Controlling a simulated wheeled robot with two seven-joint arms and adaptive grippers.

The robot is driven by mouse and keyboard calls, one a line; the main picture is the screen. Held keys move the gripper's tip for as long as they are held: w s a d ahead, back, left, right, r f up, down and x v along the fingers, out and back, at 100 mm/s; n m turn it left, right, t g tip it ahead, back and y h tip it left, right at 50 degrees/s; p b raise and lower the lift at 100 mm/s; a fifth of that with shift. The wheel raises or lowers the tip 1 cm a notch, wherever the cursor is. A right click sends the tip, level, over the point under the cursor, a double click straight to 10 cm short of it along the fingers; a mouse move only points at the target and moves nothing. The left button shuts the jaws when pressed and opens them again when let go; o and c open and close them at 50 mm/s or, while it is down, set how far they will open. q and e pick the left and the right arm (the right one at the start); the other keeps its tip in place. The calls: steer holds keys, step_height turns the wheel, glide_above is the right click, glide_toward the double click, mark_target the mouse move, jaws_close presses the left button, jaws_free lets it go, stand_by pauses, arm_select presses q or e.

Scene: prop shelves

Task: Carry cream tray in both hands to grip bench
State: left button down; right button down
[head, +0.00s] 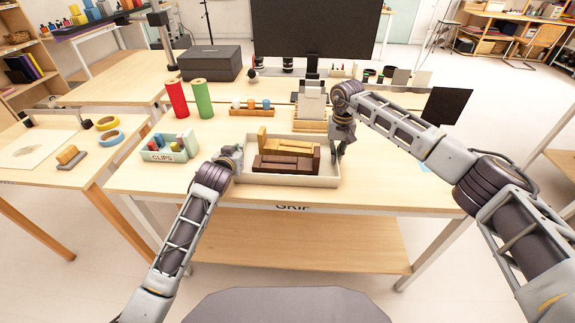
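The cream tray (290,182) is on the wooden bench marked GRIP (390,178), near its front edge. It holds several brown blocks and a tan block. My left gripper (232,156) is at the tray's left end. Its fingers are mostly hidden by its own body. My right gripper (340,150) points down at the tray's right end, with its fingertips by the end wall. I cannot tell whether either gripper is closed on the wall.
A CLIPS box (168,152) stands left of the tray. Red (177,98) and green (202,98) rolls, a wooden rack of small pieces (251,109) and a paper holder (311,108) stand behind it. A large dark monitor (312,30) is farther back. The bench's right side is mostly clear.

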arm_select(q)
steer(key=c, duration=2.1)
jaws_free()
steer(key=shift+f, duration=0.1)
arm_select(e)
steer(key=c, duration=2.1)
jaws_free()
steer(key=shift+f, duration=0.1)
arm_select(q)
steer(key=o, duration=0.5)
steer(key=shift+c, duration=0.2)
arm_select(e)
steer(key=o, duration=0.5)
steer(key=shift+c, duration=0.2)
arm_select(q)
steer(key=shift+s, duration=0.1)
steer(key=v, duration=1.2)
arm_select(e)
steer(key=shift+r, duration=0.2)
step_height(320, 180, up, 12)
steer(key=shift+f, duration=0.15)
steer(key=shift+s+f, duration=0.1)
